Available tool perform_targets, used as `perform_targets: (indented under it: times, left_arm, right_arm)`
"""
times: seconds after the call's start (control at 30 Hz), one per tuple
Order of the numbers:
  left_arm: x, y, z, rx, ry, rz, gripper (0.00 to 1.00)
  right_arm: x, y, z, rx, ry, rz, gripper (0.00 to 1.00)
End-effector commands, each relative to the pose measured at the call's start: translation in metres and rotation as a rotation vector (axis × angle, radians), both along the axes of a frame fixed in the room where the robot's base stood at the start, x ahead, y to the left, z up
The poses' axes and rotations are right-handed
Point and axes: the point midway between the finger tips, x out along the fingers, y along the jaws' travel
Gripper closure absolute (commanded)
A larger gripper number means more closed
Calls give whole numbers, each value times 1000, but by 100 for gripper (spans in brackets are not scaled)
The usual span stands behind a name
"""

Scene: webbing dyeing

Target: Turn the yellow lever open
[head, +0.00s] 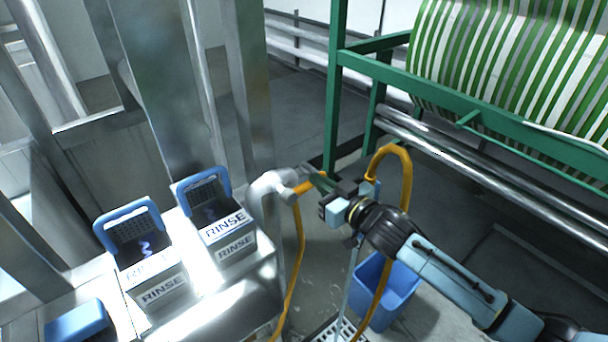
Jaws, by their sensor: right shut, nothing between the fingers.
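A grey pipe (268,184) rises and bends over beside the white bench, ending in a valve-like fitting. A short yellow-orange piece, which looks like the yellow lever (314,187), shows at that end, right by my right gripper (312,175). My right gripper is shut with nothing held; its fingers point left toward the pipe end and partly cover the lever. I cannot tell whether they touch it, or how far the lever is turned. An orange hose (300,245) hangs down below the fitting. My left gripper is not in view.
Two "RINSE" boxes (160,293) (236,250) with blue-rimmed baskets stand on the bench at left. A blue bin (388,292) stands on the floor below my right arm. A green frame (337,85) with striped green-and-white webbing (510,60) stands behind at right.

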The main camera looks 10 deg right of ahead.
Motion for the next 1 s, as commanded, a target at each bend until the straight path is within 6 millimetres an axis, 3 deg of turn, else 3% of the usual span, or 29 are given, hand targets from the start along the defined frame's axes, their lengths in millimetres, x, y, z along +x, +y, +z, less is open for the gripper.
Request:
perform_targets:
  times: [0.77, 1.0]
  left_arm:
    - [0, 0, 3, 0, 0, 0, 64]
    - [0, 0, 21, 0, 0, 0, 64]
  right_arm:
    - [0, -1, -4, 54, 27, 1, 100]
    - [-1, -1, 12, 54, 26, 3, 100]
